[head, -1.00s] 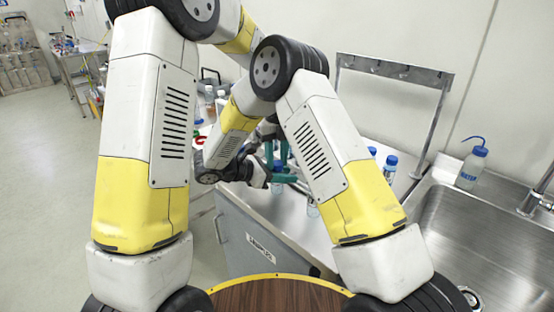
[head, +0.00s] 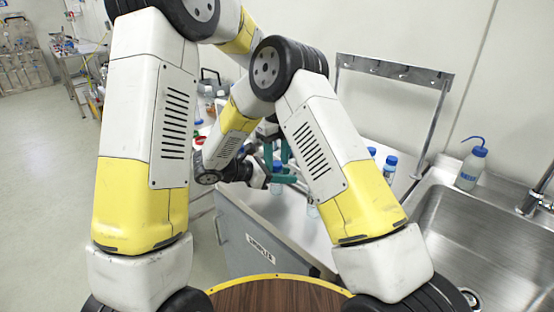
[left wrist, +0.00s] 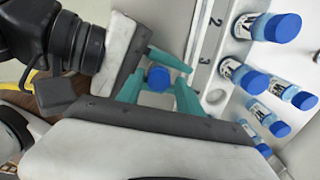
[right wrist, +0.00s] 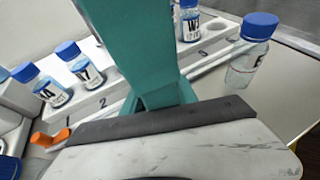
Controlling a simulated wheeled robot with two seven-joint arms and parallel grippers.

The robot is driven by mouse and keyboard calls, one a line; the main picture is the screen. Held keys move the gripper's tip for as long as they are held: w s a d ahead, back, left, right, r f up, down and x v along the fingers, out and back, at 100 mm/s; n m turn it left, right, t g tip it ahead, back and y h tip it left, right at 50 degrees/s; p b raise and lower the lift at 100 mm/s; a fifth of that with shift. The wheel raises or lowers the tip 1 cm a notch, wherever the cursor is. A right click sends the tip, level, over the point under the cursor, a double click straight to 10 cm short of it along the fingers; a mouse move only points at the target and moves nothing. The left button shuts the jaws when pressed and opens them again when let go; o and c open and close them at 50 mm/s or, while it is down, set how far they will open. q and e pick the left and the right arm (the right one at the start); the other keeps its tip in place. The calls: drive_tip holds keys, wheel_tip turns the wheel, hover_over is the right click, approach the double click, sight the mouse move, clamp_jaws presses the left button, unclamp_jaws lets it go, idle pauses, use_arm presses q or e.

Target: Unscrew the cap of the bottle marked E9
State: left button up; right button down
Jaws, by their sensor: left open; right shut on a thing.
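A blue-capped bottle (head: 277,186) is upright over the bench, its mark not readable. My right gripper (head: 286,179) reaches in from the side and is shut on it. My left gripper (head: 274,154) comes down from above, open. In the left wrist view the blue cap (left wrist: 158,78) sits between the open teal fingers of my left gripper (left wrist: 158,92), with gaps showing. A teal finger of my right gripper (left wrist: 168,60) lies beyond it. In the right wrist view the large teal finger of my right gripper (right wrist: 135,55) hides the held bottle.
A white numbered rack (right wrist: 105,92) holds several blue-capped bottles. Another capped bottle (right wrist: 250,55) stands on the bench beside it, its mark partly turned away. A wash bottle (head: 472,168) stands by the steel sink (head: 480,240) at the right. A drying rail (head: 395,70) is behind.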

use_arm(q)
wheel_tip(320, 180, up, 4)
drive_tip(key=shift+r, duration=0.2)
drive_tip(key=shift+c, duration=0.4)
drive_tip(key=shift+r, duration=0.2)
drive_tip(key=shift+c, duration=0.9)
wheel_tip(320, 180, up, 3)
drive_tip(key=m, duration=0.3)
drive_tip(key=shift+f, duration=0.1)
drive_tip(key=shift+m, duration=0.3)
drive_tip(key=shift+f, duration=3.85)
